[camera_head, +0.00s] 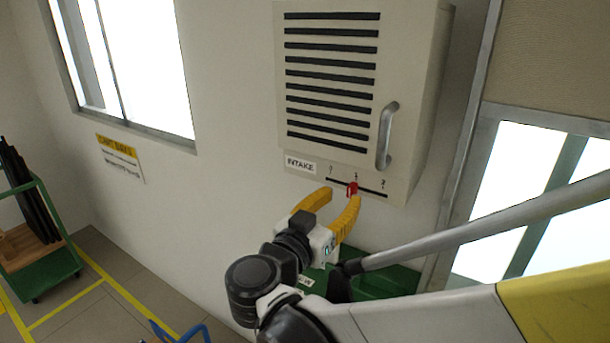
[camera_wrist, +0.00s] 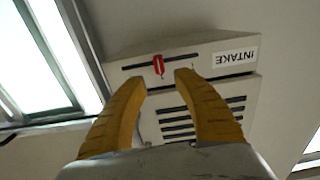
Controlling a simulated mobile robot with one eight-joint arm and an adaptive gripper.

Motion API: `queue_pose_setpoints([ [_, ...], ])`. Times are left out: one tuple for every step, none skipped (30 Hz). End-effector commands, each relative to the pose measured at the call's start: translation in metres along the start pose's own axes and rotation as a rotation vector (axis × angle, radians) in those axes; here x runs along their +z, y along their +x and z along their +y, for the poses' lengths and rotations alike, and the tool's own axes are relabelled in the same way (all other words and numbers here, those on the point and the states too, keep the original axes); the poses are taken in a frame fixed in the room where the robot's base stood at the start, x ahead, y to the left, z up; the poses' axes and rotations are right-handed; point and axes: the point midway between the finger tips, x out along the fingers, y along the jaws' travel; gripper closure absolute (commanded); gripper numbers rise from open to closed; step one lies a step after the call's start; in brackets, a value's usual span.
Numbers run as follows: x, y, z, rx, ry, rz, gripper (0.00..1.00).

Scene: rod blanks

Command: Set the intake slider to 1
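The intake slider is a red knob (camera_head: 352,189) on a dark horizontal slot (camera_head: 372,191) along the bottom of a beige vented cabinet. It sits near the slot's middle, close below the middle of three small marks; the marks are too small to read surely. My gripper (camera_head: 343,194) is open with two yellow fingers raised toward the slot, the right one overlapping the knob's lower end in the head view. In the upside-down wrist view, the knob (camera_wrist: 158,66) shows between and just beyond the open fingertips (camera_wrist: 160,77). I cannot see contact.
An INTAKE label (camera_head: 300,164) is left of the slot. A metal handle (camera_head: 387,136) sticks out from the cabinet above the slot's right end. A green object (camera_head: 385,283) stands below, partly behind my arm. A window frame (camera_head: 470,150) is close on the right.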

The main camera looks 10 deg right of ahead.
Motion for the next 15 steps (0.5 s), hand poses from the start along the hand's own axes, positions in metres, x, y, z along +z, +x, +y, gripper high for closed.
queue_pose_setpoints([
  [0.0,-0.013,-0.002,-0.006,0.0,0.0,0.64],
  [0.0,-0.019,-0.002,-0.006,0.0,0.0,0.64],
  [0.0,-0.027,-0.002,-0.006,0.0,0.0,0.64],
  [0.0,-0.032,-0.001,-0.005,0.0,0.0,0.64],
  [0.0,-0.037,-0.001,-0.005,0.0,0.0,0.64],
  [0.0,-0.043,-0.001,-0.004,0.0,0.0,0.64],
  [0.0,-0.047,-0.001,-0.004,0.0,0.0,0.64],
  [0.0,-0.05,-0.001,-0.003,0.0,0.0,0.64],
  [0.0,-0.054,-0.001,-0.002,0.0,0.0,0.64],
  [0.0,-0.056,-0.001,-0.002,0.0,0.0,0.64],
  [0.0,-0.057,0.0,-0.001,0.0,0.0,0.64],
  [0.0,-0.059,0.0,0.0,0.0,0.0,0.64],
  [0.0,-0.059,0.0,0.0,0.0,0.0,0.64],
  [0.0,-0.06,0.0,0.0,0.0,0.0,0.64],
  [0.0,-0.06,0.0,0.001,0.0,0.0,0.64],
])
